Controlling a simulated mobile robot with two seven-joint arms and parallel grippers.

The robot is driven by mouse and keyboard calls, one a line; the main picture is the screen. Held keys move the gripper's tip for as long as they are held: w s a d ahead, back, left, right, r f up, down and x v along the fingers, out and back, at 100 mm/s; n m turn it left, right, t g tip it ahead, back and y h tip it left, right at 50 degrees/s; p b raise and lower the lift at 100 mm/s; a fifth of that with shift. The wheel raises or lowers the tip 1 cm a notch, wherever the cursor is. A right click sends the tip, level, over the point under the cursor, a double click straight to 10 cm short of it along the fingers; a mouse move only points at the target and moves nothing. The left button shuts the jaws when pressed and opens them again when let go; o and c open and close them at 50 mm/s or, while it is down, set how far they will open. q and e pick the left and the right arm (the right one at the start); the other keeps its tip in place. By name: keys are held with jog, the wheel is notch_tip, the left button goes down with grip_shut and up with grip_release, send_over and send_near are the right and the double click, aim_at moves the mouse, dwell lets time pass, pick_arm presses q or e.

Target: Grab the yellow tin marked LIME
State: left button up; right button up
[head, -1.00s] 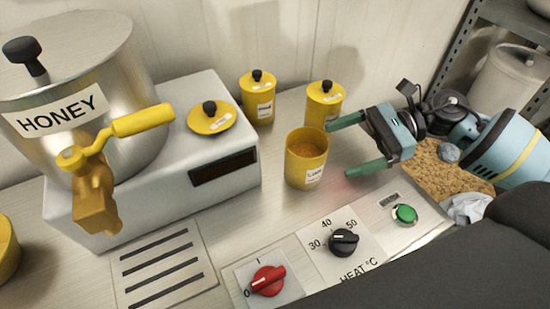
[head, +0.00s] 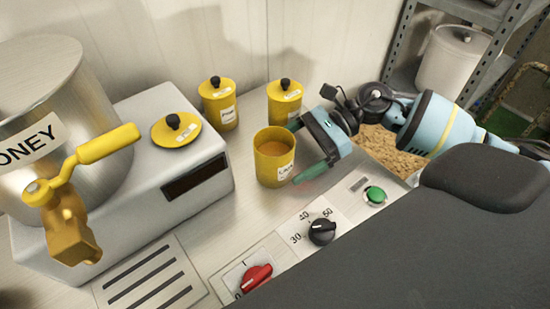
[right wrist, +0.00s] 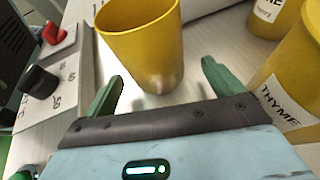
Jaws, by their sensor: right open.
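The open yellow tin (head: 267,160) holds orange-brown contents and stands upright on the counter; its small label seems to read LIME. In the right wrist view the yellow tin (right wrist: 143,45) stands just ahead of the fingers. My right gripper (head: 294,153) is open and low, at the tin's right side, with its green fingers reaching to either side of it. The right wrist view shows the open fingers (right wrist: 163,72) with nothing gripped. Whether they touch the tin, I cannot tell. My left gripper is not in view.
Two lidded yellow tins (head: 218,112) (head: 286,106) stand behind; the nearer one in the wrist view reads THYME (right wrist: 283,100). A yellow lid (head: 176,130) lies on the white box by the honey kettle (head: 85,110). Red (head: 254,279) and black knobs (head: 322,232) are in front.

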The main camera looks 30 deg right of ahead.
aim_at(275, 131)
jog(key=x, duration=0.1)
jog(key=p+x, duration=0.1)
jog(key=x, duration=0.1)
jog(key=shift+s+a+r, duration=0.2)
jog(key=shift+a, duration=0.2)
jog(key=shift+a+f, duration=0.3)
jog(key=c, duration=1.4)
jog(key=shift+o, duration=0.2)
jog(key=shift+w+r, duration=0.1)
jog(key=shift+r, duration=0.3)
notch_tip(275, 131, up, 8)
jog(key=shift+r, duration=0.6)
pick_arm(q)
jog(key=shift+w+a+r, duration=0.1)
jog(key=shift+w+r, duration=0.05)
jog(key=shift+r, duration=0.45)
